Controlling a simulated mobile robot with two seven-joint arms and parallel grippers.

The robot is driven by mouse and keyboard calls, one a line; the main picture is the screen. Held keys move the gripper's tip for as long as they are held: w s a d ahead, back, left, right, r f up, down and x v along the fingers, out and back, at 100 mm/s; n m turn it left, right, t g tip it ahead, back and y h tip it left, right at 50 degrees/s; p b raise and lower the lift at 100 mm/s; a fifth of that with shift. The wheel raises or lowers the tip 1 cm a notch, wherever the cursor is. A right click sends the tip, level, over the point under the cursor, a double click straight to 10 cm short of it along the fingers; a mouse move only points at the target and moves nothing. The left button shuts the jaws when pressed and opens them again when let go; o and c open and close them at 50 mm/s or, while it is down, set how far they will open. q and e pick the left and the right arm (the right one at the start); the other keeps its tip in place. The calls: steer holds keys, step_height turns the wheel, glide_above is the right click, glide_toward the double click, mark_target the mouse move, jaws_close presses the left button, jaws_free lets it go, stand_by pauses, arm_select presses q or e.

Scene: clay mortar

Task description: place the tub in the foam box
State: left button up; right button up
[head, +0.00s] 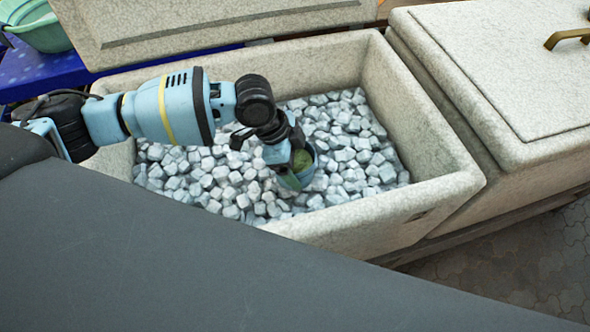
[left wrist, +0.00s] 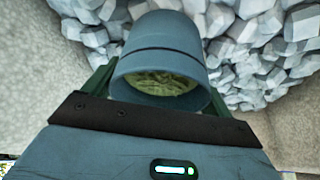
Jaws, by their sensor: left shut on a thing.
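The tub is a small blue-grey cup with green contents; it shows at the end of my left arm in the head view (head: 294,182) and large in the left wrist view (left wrist: 165,32). My left gripper (head: 291,163) is shut on the tub, with green fingers on both sides of it in the left wrist view (left wrist: 160,85). The tub is inside the open foam box (head: 425,203), low over the ice near the front wall. I cannot tell whether its bottom touches the ice. My right gripper is not in view.
Grey-white ice chunks (head: 220,185) cover the box floor. A lid (head: 200,22) stands behind the box. A second, closed box (head: 500,70) with a brass handle (head: 568,38) stands at right. A green basin (head: 42,28) is on a blue surface at upper left.

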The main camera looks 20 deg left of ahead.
mark_target(296, 172)
arm_select(q)
step_height(296, 172, down, 5)
steer(key=shift+r, duration=0.15)
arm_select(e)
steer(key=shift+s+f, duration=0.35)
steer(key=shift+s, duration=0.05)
arm_select(q)
steer(key=shift+f, duration=0.2)
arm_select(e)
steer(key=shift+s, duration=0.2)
arm_select(q)
steer(key=o, duration=1.1)
steer(key=shift+o, duration=0.2)
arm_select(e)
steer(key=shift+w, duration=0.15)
arm_select(q)
steer(key=shift+a+r, duration=0.1)
steer(key=shift+r, duration=0.15)
steer(key=shift+p+v, duration=0.35)
steer(key=shift+v, duration=5.5)
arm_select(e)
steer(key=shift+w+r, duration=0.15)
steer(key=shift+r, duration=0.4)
